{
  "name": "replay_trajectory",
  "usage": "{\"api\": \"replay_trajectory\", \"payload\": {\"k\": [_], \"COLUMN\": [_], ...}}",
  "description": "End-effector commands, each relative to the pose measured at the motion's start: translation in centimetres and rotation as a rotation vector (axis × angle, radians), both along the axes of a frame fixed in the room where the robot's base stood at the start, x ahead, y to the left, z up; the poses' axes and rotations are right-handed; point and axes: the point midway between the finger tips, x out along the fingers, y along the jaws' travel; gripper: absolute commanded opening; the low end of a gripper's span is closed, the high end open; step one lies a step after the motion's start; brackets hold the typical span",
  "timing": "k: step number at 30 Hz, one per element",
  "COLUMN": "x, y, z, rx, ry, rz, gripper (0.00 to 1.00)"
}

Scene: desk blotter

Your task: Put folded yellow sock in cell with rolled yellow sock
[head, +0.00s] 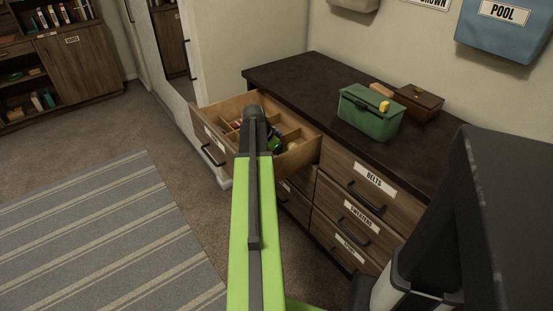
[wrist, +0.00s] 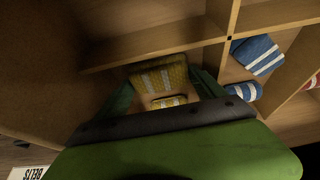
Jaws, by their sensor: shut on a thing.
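In the wrist view, my green gripper (wrist: 165,85) points down into the open wooden drawer (wrist: 150,42). Between its fingers is a yellow sock with pale stripes, the folded yellow sock (wrist: 160,74), and the jaws are shut on it. A smaller yellow piece with white stripes, seemingly the rolled yellow sock (wrist: 168,101), shows just below it, partly hidden by the gripper. Both appear within the same cell; whether they touch, I cannot tell. In the head view, my gripper (head: 275,144) is over the drawer (head: 212,128), largely hidden by my arm.
Neighbouring cells hold a folded blue striped sock (wrist: 255,55), a rolled blue sock (wrist: 243,92) and a red sock (wrist: 314,82). Wooden dividers (wrist: 160,50) separate the cells. A green box (head: 370,115) and a brown box (head: 420,101) stand on the dresser top (head: 310,78).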

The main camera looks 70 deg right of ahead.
Motion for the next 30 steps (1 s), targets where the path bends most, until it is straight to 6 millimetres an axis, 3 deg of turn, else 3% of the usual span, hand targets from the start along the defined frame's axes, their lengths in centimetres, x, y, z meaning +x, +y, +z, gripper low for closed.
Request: {"api": "replay_trajectory", "payload": {"k": [4,5,7,20,30], "x": [0.0,0.0,0.0,0.0,1.2], "y": [0.0,0.0,0.0,0.1,2.1], "z": [-0.3,-0.3,-0.2,0.8,7.2], "rx": [0.000,0.000,0.000,0.000,-0.001], "ry": [0.000,0.000,0.000,0.000,0.001], "rz": [0.000,0.000,0.000,-0.001,0.000], "gripper": [0.41,0.80,0.88,0.88,0.88]}}
